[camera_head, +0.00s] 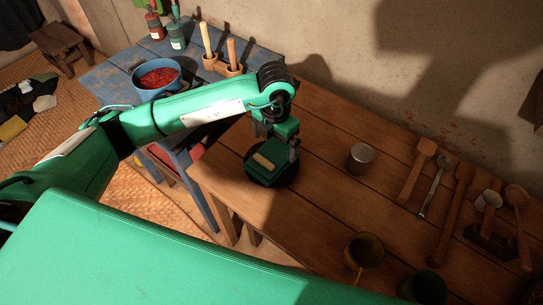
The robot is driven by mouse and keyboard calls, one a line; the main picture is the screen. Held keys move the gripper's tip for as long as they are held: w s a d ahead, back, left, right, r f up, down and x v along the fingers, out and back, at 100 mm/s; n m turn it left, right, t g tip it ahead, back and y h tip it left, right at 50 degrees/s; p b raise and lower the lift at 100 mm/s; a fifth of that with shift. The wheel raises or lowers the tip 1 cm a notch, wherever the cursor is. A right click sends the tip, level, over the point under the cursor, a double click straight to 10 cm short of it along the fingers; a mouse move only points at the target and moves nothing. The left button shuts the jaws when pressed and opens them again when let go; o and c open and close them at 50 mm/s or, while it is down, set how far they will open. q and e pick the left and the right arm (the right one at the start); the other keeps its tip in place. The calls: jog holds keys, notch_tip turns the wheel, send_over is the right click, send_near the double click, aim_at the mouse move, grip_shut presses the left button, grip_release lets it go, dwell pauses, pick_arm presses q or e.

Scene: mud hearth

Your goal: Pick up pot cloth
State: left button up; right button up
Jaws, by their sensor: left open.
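My left gripper (280,146) points down over the near left end of the wooden table and is open. Just below it is a small dark green piece with a tan strip (264,161), which may be the pot cloth; I cannot tell for sure. It sits on a dark round shape (257,178), perhaps a flat pan. The gripper partly hides both, and I cannot tell whether its fingers touch the piece. My right gripper is not in view.
A metal cup (360,158), a yellowish mug (363,252), a dark green cup (428,287) and several wooden utensils (418,170) stand or lie on the wooden table (320,205). A blue bowl of red food (157,77) stands on the blue table (108,78).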

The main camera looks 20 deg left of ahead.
aim_at(271, 157)
pick_arm(q)
jog(key=shift+s+a+f+p, duration=0.1)
jog(key=shift+s+f+p, duration=0.15)
jog(key=shift+f, duration=0.35)
jog(key=shift+s+a+f+p, duration=0.1)
jog(key=shift+f+p, duration=0.2)
jog(key=shift+f, duration=0.25)
notch_tip(271, 157, down, 2)
jog(key=shift+s+a+f, duration=0.1)
jog(key=shift+s+f, duration=0.05)
jog(key=shift+f+p, duration=0.3)
jog(key=shift+f, duration=0.2)
jog(key=c, duration=0.7)
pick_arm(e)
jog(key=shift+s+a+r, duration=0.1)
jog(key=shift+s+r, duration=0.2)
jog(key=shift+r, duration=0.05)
